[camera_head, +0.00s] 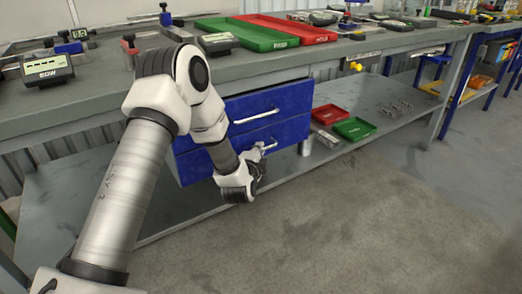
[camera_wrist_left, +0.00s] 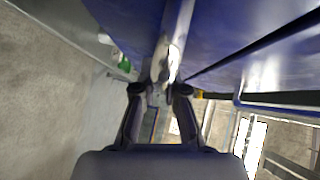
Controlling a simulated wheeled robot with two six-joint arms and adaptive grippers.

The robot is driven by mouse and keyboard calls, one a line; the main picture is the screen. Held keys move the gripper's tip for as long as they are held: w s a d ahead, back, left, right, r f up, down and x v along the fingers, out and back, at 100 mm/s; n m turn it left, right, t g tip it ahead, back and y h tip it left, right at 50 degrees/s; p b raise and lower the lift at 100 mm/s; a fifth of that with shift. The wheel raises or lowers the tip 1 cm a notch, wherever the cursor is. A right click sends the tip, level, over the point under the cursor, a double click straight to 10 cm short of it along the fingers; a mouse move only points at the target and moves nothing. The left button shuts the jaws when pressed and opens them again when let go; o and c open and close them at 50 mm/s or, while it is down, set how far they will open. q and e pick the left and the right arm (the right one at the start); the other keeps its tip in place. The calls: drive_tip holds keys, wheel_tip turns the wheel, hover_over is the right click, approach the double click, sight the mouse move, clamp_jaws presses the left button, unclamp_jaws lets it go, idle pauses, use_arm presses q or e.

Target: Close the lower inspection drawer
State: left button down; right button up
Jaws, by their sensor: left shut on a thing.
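The blue drawer unit hangs under the workbench, with an upper drawer (camera_head: 270,103) and a lower drawer (camera_head: 291,132), each with a pale bar handle. My left gripper (camera_head: 261,160) is at the lower drawer's handle (camera_head: 267,147), and my arm covers the left part of that drawer. In the left wrist view, the two fingertips (camera_wrist_left: 163,89) are closed on the metal handle bar (camera_wrist_left: 174,45), with the blue front behind it. How far the lower drawer stands out is hard to tell. My right gripper is not in view.
The workbench top (camera_head: 110,75) carries trays and instruments above the drawers. On the lower shelf (camera_head: 375,95), a red tray (camera_head: 329,114) and a green tray (camera_head: 355,128) lie right of the drawers. The floor (camera_head: 350,220) in front is clear.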

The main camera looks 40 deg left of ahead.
use_arm(q)
drive_tip(key=c, duration=1.5)
unclamp_jaws()
drive_tip(key=shift+a, duration=0.2)
drive_tip(key=v, duration=1.2)
